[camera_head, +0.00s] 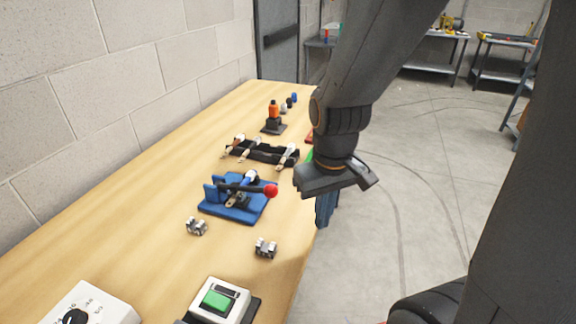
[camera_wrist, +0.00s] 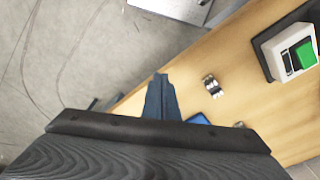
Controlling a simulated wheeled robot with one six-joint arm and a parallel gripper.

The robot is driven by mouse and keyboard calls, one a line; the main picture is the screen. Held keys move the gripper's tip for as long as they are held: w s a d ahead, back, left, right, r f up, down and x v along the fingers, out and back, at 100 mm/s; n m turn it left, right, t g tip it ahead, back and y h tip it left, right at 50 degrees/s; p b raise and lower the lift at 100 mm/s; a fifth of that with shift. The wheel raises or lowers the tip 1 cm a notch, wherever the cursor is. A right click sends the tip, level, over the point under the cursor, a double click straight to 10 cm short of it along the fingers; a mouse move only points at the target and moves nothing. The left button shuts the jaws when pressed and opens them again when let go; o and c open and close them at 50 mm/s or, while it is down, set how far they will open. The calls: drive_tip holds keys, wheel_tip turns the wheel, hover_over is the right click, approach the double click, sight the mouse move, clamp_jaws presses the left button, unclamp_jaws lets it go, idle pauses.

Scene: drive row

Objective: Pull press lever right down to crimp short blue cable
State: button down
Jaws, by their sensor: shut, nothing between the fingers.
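The press (camera_head: 232,208) has a blue base and stands on the wooden table. Its dark lever (camera_head: 243,188) lies roughly level, with a red knob (camera_head: 271,191) at its right end. A small blue piece with a white end (camera_head: 250,177) shows behind the lever; it may be the short blue cable, but the lever partly hides it. My gripper (camera_head: 324,212) is shut and empty, pointing down to the right of the knob, apart from it, near the table's right edge. In the wrist view its closed fingers (camera_wrist: 160,92) show, with a blue corner of the press beside them.
Two metal clips (camera_head: 197,226) (camera_head: 265,248) lie in front of the press. A green-button box (camera_head: 222,299) and a white dial box (camera_head: 85,308) stand nearer. Behind are a black rack (camera_head: 262,153) and an orange-topped stand (camera_head: 273,115). Open floor (camera_head: 420,170) lies right.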

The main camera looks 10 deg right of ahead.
drive_tip(key=w+a+r+n+p, duration=0.1)
drive_tip(key=w+a+r+n, duration=0.45)
drive_tip(key=n, duration=0.75)
drive_tip(key=n+t+p, duration=0.1)
drive_tip(key=n+p, duration=0.1)
drive_tip(key=n, duration=1.2)
approach(270, 187)
drive_tip(key=shift+n, duration=0.3)
drive_tip(key=f, duration=0.2)
drive_tip(key=f+p, duration=0.1)
drive_tip(key=f, duration=0.1)
drive_tip(key=w+f+p, duration=0.1)
drive_tip(key=f, duration=0.1)
drive_tip(key=shift+f, duration=0.2)
